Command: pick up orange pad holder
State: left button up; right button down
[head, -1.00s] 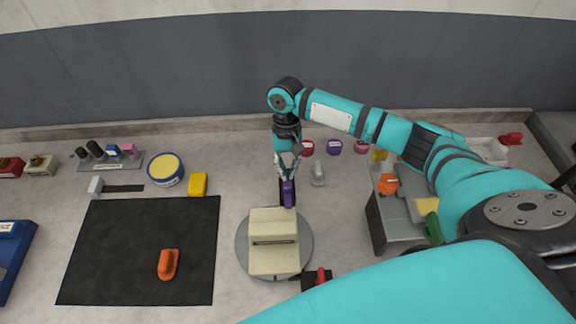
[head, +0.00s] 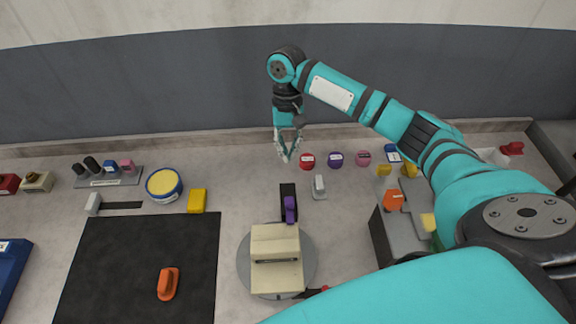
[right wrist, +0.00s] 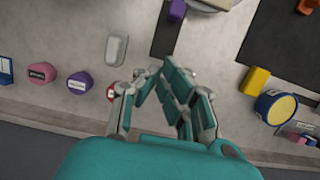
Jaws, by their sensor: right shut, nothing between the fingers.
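An orange pad holder (head: 168,284) lies on the black mat (head: 110,262) at the lower left in the head view. Part of an orange thing, perhaps the same one, shows at the upper right edge of the right wrist view (right wrist: 308,5). My right gripper (head: 288,158) is shut and empty, raised above the table behind the turntable (head: 309,262), far from the pad holder. It also shows in the right wrist view (right wrist: 165,75). My left gripper is not in view.
A cream block sits on the turntable. A purple piece (head: 290,208) stands on a black strip behind it. A yellow block (head: 197,201) and a round yellow-topped tub (head: 164,185) stand behind the mat. A grey stand (head: 385,236) with coloured pieces is at right.

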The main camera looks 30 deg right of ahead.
aim_at(168, 278)
jog(key=k+j, duration=0.45)
jog(key=k, duration=0.15)
jog(key=k+j, duration=0.95)
jog(key=k, duration=0.2)
